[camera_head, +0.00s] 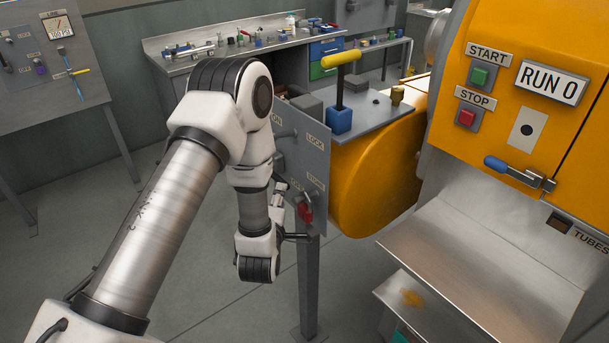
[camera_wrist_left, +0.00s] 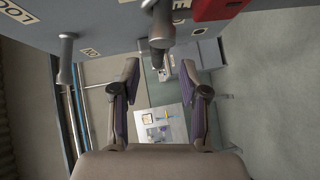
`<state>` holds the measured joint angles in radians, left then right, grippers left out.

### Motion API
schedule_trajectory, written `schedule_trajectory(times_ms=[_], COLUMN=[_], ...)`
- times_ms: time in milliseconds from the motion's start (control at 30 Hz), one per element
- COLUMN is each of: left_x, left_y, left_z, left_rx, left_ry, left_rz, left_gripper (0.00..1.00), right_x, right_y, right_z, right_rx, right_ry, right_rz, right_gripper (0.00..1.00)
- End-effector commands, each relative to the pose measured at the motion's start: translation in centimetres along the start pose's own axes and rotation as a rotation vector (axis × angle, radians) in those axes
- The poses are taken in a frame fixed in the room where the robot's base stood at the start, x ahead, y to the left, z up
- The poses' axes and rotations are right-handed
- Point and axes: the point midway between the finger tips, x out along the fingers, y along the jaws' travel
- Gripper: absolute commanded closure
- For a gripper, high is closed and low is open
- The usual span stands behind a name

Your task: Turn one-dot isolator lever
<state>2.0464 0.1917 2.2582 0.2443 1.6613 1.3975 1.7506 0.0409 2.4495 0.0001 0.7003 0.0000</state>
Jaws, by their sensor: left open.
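A grey upright panel (camera_head: 318,150) with LOCK and STORE lettering stands in the middle of the head view. A grey lever (camera_head: 285,133) sticks out of its face, and a red handle (camera_head: 305,211) sits low on it. In the left wrist view, one grey lever (camera_wrist_left: 66,62) hangs at the left and another (camera_wrist_left: 160,28) lies ahead, between and above the fingertips. The red part (camera_wrist_left: 216,8) is at the top right. My left gripper (camera_wrist_left: 160,68) is open and empty, close to the panel. My wrist partly hides it in the head view. Dot marks are not readable.
A yellow machine (camera_head: 460,55) with START, STOP and RUN 0 stands right, with a blue-handled latch (camera_head: 510,170). A yellow-topped lever (camera_head: 341,62) rises from a blue block behind the panel. A gauge board (camera_head: 45,70) stands left. The floor between is clear.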

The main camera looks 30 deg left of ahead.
Motion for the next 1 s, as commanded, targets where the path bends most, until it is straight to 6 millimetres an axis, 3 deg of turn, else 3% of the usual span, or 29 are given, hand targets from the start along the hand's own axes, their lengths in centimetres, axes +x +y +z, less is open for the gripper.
schedule_trajectory(times_ms=[167, 500, 767, 800, 900, 1000], left_x=[1.6, 7.4, 7.9, 7.9, 7.9, 7.8], left_y=[0.9, 0.8, 0.5, 0.5, 0.5, 0.5], left_z=[-0.1, 0.0, 0.0, 0.0, 0.0, 0.1], left_rx=[-0.005, -0.001, -0.001, -0.001, -0.001, -0.001], left_ry=[0.002, -0.001, -0.001, -0.001, -0.001, -0.002], left_rz=[0.009, 0.007, 0.005, 0.005, 0.005, 0.005], left_gripper=[0.55, 0.55, 0.55, 0.63, 0.98, 1.00], right_x=[-1.1, -3.3, -3.2, -3.2, -3.2, -3.2], right_y=[0.0, 0.0, 0.0, 0.0, 0.0, 0.0], right_z=[0.1, 0.0, 0.1, 0.1, 0.1, 0.1], right_rx=[-0.002, -0.001, -0.001, -0.001, -0.001, -0.001], right_ry=[-0.002, -0.001, -0.001, -0.002, -0.001, -0.001], right_rz=[0.000, 0.000, 0.000, 0.000, 0.000, 0.000], right_gripper=[0.08, 0.08, 0.08, 0.08, 0.08, 0.08])
